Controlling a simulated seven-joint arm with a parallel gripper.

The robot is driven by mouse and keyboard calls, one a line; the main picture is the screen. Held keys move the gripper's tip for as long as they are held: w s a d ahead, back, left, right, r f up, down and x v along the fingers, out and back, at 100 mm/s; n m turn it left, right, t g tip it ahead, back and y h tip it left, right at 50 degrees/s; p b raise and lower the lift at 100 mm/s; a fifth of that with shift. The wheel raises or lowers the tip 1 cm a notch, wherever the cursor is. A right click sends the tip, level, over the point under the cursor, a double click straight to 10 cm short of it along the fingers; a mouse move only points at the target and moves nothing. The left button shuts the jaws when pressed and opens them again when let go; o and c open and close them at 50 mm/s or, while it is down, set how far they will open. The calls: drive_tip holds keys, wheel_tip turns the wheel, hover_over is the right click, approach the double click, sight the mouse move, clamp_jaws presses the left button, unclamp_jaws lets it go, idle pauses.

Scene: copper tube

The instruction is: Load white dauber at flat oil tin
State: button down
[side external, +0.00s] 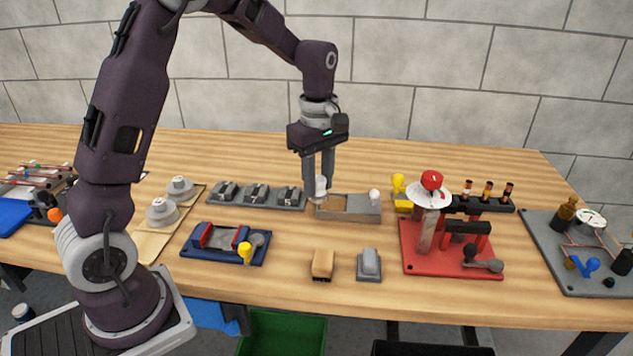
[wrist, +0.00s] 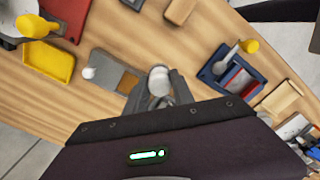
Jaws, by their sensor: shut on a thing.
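My gripper (side external: 319,178) points down and is shut on a white, round-ended piece, which looks like the white dauber (side external: 320,187). In the wrist view the white dauber (wrist: 159,80) sits between the fingers (wrist: 160,88). It is at the left end of a low, flat grey tin (side external: 362,210), which has a brownish inner area. This tin also shows in the wrist view (wrist: 103,67). I cannot tell whether the dauber touches the tin, or whether this is the oil tin. A white knob (side external: 374,194) stands at the tin's right end.
Grey blocks (side external: 256,195) stand in a row to the left. A blue tray (side external: 222,243) and two small blocks (side external: 323,263) lie in front. A red stand (side external: 440,255) and a yellow tin (side external: 403,206) are to the right. Bare wood lies between them.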

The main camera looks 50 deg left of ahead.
drive_tip(key=w+a+f, duration=0.2)
drive_tip(key=w+a, duration=0.3)
drive_tip(key=w, duration=0.4)
drive_tip(key=shift+s+d+f, duration=0.1)
drive_tip(key=shift+s+f, duration=0.05)
drive_tip(key=shift+f, duration=1.15)
drive_tip(key=shift+s+d+f, duration=0.1)
drive_tip(key=shift+f, duration=1.2)
drive_tip(key=shift+f, duration=0.6)
drive_tip(key=shift+a, duration=0.1)
wheel_tip(320, 180, up, 7)
